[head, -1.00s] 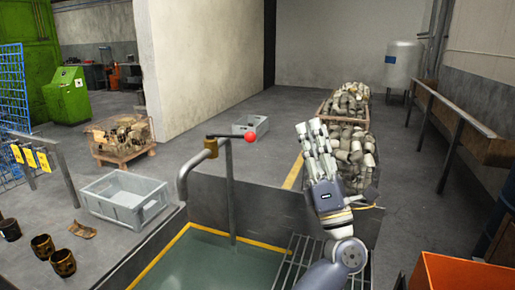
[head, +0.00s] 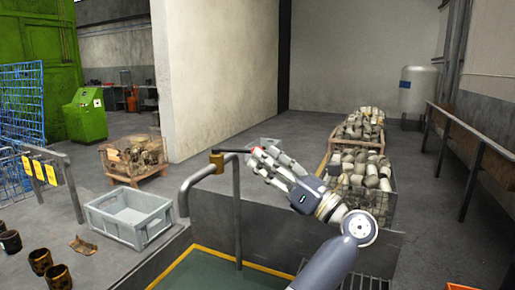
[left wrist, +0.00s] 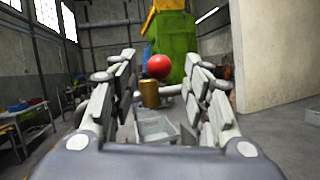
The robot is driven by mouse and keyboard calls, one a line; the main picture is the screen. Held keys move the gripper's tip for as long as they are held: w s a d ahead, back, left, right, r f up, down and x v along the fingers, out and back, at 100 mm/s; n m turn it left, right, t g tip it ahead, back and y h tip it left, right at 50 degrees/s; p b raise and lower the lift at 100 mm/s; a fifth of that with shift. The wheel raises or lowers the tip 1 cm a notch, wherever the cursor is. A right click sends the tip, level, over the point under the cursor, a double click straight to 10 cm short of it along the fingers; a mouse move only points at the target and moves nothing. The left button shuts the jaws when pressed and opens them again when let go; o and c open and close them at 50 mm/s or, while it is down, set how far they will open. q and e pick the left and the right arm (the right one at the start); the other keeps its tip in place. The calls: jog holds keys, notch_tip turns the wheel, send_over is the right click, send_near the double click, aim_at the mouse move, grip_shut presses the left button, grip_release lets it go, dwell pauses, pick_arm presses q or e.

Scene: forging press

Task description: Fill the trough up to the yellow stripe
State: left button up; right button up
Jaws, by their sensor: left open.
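The trough (head: 215,272) is at the bottom of the head view, with greenish water in it and a yellow stripe (head: 240,262) along its inner walls. Only its far part shows. A bent grey pipe (head: 186,190) stands at its edge with a brass valve (head: 216,158) and a black lever (head: 232,151) ending in a red ball. My left gripper (head: 262,162) is open at the ball, its fingers partly covering it. In the left wrist view the red ball (left wrist: 159,66) shows between the spread fingers. I cannot tell whether they touch it. My right gripper is not in view.
A grey crate (head: 130,217) stands left of the trough, near several rusty cylinders (head: 58,276). Bins of metal parts (head: 362,170) stand behind my arm. A grate (head: 370,268) lies at the right.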

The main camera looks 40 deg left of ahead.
pick_arm(q)
jog(key=shift+p+x, duration=0.35)
jog(key=shift+x, duration=1.55)
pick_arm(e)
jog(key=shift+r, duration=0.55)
pick_arm(q)
grip_shut()
jog(key=shift+s+f+m+t+b, duration=0.2)
jog(key=shift+m+t+b, duration=0.25)
jog(key=shift+t, duration=0.55)
jog(key=s+t, duration=0.1)
jog(key=m+t, duration=0.1)
jog(key=s+m+t, duration=0.1)
jog(key=t, duration=0.1)
jog(key=shift+s+d+r+h, duration=0.2)
jog(key=shift+s+d+h, duration=0.1)
jog(key=shift+s, duration=0.1)
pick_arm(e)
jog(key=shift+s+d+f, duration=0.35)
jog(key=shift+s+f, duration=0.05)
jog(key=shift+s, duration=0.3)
